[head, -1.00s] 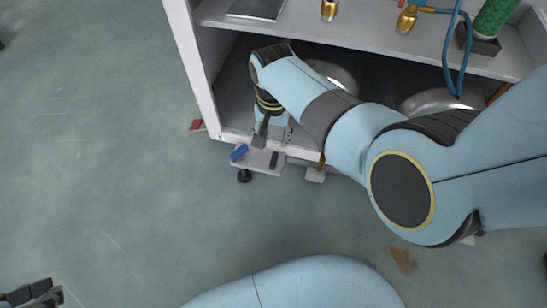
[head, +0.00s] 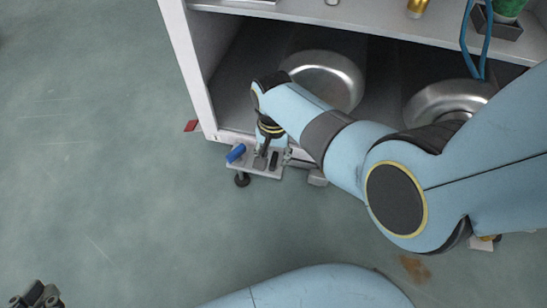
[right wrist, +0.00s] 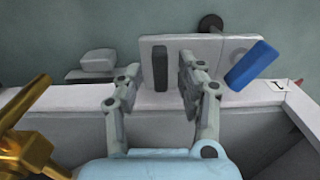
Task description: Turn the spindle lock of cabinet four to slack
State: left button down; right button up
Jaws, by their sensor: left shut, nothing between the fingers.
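A light grey bracket plate (head: 258,173) projects from the lower front edge of the white cabinet (head: 185,75). On it are a short black bar (head: 273,160) and a blue handle (head: 236,153); no label tells me which is the spindle lock. In the right wrist view the black bar (right wrist: 160,68) stands between the spread fingers of my right gripper (right wrist: 155,75), with gaps on both sides. The blue handle (right wrist: 250,65) is outside them, to the right. In the head view my right arm partly hides its gripper. My left gripper (head: 40,296) is shut and empty, low at the left.
Rounded metal vessels (head: 325,78) stand inside the cabinet behind my right arm. A brass fitting (right wrist: 25,130) is close at the left of the right wrist view. A red tag (head: 191,126) is by the cabinet corner. The floor at left is clear.

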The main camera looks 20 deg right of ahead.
jog(key=shift+f, duration=0.2)
jog(key=shift+c, duration=0.2)
grip_shut()
